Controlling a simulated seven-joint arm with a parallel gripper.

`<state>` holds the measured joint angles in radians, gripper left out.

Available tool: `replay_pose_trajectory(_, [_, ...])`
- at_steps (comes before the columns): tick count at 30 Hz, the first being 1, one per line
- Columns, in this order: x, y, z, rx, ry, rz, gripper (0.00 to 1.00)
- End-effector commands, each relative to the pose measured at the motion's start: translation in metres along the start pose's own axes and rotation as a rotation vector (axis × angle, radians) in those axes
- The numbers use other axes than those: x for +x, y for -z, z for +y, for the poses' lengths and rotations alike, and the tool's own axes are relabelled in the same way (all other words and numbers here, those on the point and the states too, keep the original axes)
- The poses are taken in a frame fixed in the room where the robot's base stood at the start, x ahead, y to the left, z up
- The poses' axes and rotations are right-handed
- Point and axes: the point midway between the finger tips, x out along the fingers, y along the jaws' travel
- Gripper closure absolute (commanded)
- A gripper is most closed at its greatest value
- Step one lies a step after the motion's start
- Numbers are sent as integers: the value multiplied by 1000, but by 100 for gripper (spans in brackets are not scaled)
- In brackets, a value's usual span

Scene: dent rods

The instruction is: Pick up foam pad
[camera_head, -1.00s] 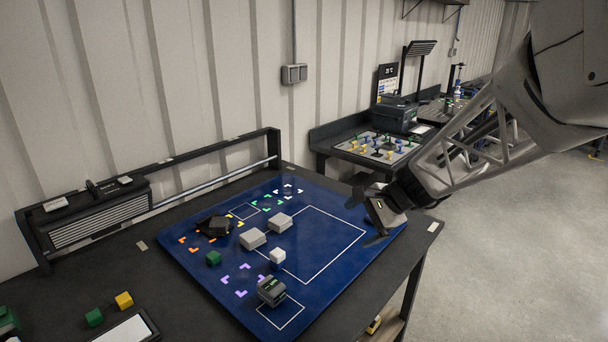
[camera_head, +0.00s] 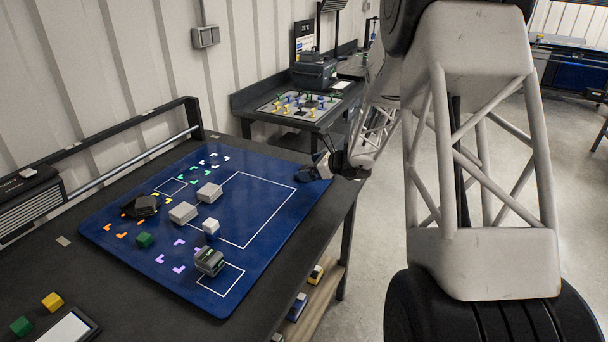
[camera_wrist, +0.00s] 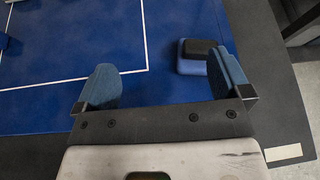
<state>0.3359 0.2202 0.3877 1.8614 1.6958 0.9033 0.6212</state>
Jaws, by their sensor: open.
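A small block with a black top and pale blue sides (camera_wrist: 196,58) lies on the blue mat near its edge in the wrist view. It may be the foam pad, but I cannot tell for sure. My gripper (camera_wrist: 165,80) is open and empty, its blue fingers wide apart. The block is ahead of the fingers, close to the right one. In the head view my gripper (camera_head: 320,167) is over the mat's far right corner, and the block cannot be made out there. A dark stack of flat pieces (camera_head: 144,206) lies at the mat's left side.
The blue mat (camera_head: 260,205) also carries two grey blocks (camera_head: 184,212), a white block (camera_head: 210,227), a green cube (camera_head: 144,240) and a grey device (camera_head: 209,262). Its right outlined area is clear. A rail stands along the table's back edge. A second table (camera_head: 270,108) is behind.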

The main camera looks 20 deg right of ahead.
Motion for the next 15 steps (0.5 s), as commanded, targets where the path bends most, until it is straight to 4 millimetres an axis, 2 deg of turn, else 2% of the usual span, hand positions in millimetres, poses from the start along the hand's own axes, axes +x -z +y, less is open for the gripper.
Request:
replay_pose_trajectory(3, [8,22,-23,89,48,-18,4])
replay_pose_trajectory(6, [12,33,-35,136,75,-30,4])
replay_pose_trajectory(15, [14,40,-43,171,95,-39,4])
